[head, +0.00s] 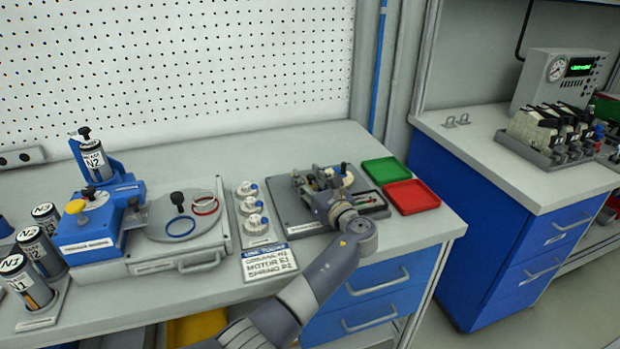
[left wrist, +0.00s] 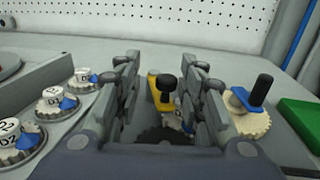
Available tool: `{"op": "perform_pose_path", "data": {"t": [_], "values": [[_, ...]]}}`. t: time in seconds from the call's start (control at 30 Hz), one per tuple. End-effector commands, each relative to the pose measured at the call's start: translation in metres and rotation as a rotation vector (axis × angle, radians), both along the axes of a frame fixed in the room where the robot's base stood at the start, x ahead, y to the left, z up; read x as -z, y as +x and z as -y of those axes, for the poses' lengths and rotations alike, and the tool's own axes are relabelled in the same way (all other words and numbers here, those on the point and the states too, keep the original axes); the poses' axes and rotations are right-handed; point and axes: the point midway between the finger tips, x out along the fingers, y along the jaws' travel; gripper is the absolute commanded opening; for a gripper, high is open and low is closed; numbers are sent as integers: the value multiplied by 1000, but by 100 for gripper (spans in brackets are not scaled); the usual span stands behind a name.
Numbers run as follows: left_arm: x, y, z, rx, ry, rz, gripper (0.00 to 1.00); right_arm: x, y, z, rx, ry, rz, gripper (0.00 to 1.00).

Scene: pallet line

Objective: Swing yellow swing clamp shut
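The yellow swing clamp (left wrist: 155,91) shows in the left wrist view as a short yellow arm with a black knob (left wrist: 166,84). It stands between the two fingers of my left gripper (left wrist: 163,78), which are spread apart with a visible gap on each side. In the head view my left gripper (head: 318,186) is low over the dark fixture plate (head: 289,210), and it hides most of the clamp there. A dark round part lies below the clamp between the fingers, partly hidden. I cannot tell whether the clamp touches a part. My right gripper is not in view.
Right of the gripper is a cream gear with a blue arm and black handle (left wrist: 262,88). Several labelled gear parts (head: 254,222) stand to its left. A green tray (head: 385,170) and red tray (head: 411,196) lie to the right. A pegboard (head: 200,60) rises behind.

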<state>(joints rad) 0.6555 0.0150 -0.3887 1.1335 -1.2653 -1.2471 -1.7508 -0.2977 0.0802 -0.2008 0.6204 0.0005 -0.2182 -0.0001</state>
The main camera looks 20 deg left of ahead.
Motion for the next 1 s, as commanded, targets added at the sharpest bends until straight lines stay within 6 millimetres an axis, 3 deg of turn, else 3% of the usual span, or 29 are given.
{"op": "perform_pose_path", "data": {"t": [0.53, 0.7, 1.0], "values": [[1, -61, 82, 8, -1, 0, 37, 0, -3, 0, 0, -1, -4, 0], [0, -69, 93, 7, -1, 2, 37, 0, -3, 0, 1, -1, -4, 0], [0, -71, 94, 7, -1, 2, 34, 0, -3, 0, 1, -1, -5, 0]]}}
